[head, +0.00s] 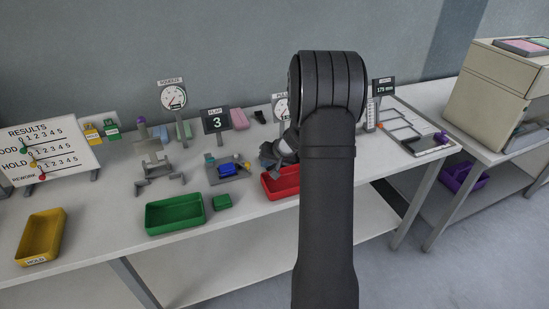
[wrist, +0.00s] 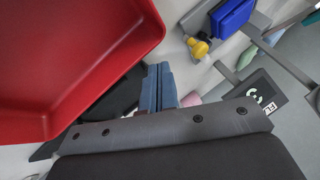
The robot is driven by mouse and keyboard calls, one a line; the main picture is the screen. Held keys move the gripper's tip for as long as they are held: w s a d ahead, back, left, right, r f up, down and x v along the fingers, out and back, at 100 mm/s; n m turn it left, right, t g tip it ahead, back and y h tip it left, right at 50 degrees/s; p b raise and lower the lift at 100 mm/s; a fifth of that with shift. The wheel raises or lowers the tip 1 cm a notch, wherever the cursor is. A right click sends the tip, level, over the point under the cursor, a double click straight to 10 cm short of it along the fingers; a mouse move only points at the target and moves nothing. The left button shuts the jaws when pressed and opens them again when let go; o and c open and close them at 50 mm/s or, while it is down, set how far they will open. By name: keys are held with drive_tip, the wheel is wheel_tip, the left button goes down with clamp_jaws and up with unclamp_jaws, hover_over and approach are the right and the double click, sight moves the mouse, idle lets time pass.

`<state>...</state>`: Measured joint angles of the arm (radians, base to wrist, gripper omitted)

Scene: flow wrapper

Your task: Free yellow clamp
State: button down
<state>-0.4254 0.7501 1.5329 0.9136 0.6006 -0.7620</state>
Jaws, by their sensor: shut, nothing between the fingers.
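The yellow clamp (wrist: 199,47) shows in the wrist view as a small yellow knob beside a blue block (wrist: 231,16) on a grey fixture. In the head view the yellow clamp (head: 247,165) is a tiny spot at the right end of the fixture (head: 214,178), beside the blue block (head: 228,169). My gripper (wrist: 158,88) is shut and empty, with its blue-grey fingers together. It is apart from the clamp, between it and the red tray. In the head view my gripper (head: 268,155) is right of the fixture and partly hidden by my arm.
The red tray (wrist: 80,101) is close beside my gripper in the wrist view. A green tray (head: 176,215) and a small green block (head: 221,202) are at the table's front. A yellow tray (head: 41,236) is at far left. A display reading 3 (head: 215,121) stands behind the fixture.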

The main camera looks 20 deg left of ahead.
sight(249, 169)
drive_tip(key=shift+s+a+r, duration=0.1)
drive_tip(key=shift+s+a, duration=0.25)
drive_tip(key=shift+a, duration=0.45)
drive_tip(key=shift+s+a+r, duration=0.1)
drive_tip(key=shift+s+a, duration=0.2)
drive_tip(key=shift+a, duration=0.45)
drive_tip(key=shift+s+a+m+t, duration=0.1)
drive_tip(key=shift+s+m+t, duration=0.45)
drive_tip(key=shift+m, duration=0.15)
drive_tip(key=shift+s+a+m+t+h, duration=0.15)
drive_tip(key=shift+s+m+t+h, duration=0.15)
drive_tip(key=shift+s+m, duration=0.2)
drive_tip(key=shift+s+a, duration=0.35)
drive_tip(key=shift+s, duration=0.4)
drive_tip(key=shift+w, duration=0.15)
drive_tip(key=shift+w+d, duration=0.1)
drive_tip(key=shift+w, duration=0.6)
